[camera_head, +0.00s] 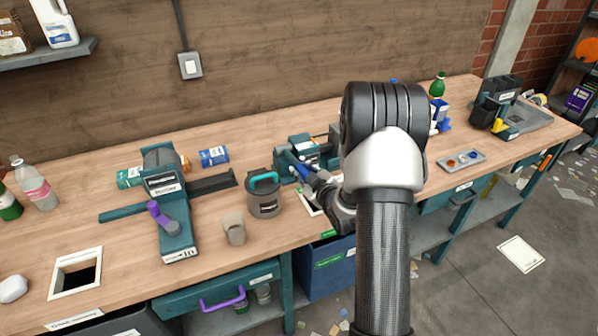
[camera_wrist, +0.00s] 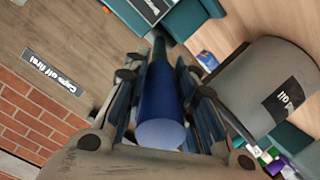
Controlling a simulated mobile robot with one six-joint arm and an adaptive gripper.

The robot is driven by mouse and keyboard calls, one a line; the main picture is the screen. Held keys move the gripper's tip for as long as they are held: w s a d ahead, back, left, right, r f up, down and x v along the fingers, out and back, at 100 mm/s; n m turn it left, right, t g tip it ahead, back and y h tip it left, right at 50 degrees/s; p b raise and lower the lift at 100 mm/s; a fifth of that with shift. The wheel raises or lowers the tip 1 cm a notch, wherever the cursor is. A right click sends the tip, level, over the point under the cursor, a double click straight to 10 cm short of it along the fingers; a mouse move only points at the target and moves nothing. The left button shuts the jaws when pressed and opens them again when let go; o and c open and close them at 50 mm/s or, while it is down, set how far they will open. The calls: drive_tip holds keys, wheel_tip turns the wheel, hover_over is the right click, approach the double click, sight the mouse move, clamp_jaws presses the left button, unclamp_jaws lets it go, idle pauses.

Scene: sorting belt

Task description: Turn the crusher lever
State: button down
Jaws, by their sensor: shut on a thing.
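The crusher lever shows in the wrist view as a thick blue cylindrical handle (camera_wrist: 160,105) with a rounded, pale-lit end. My gripper (camera_wrist: 163,85) is shut around it, one finger on each side. In the head view my gripper (camera_head: 308,173) is at the small teal machine (camera_head: 283,172) on the middle of the bench. My arm and gripper hide part of that machine and most of the lever there.
A grey pot with a teal handle (camera_head: 263,198) stands close left of my gripper, with a beige cup (camera_head: 234,229) beside it. A larger teal machine with a purple lever (camera_head: 160,213) is further left. A small tray (camera_head: 461,169) lies to the right.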

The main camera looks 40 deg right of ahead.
drive_tip(key=shift+f, duration=0.35)
drive_tip(key=c, duration=1.3)
unclamp_jaws()
drive_tip(key=shift+r, duration=0.1)
drive_tip(key=v, duration=1.2)
drive_tip(key=shift+f, duration=0.2)
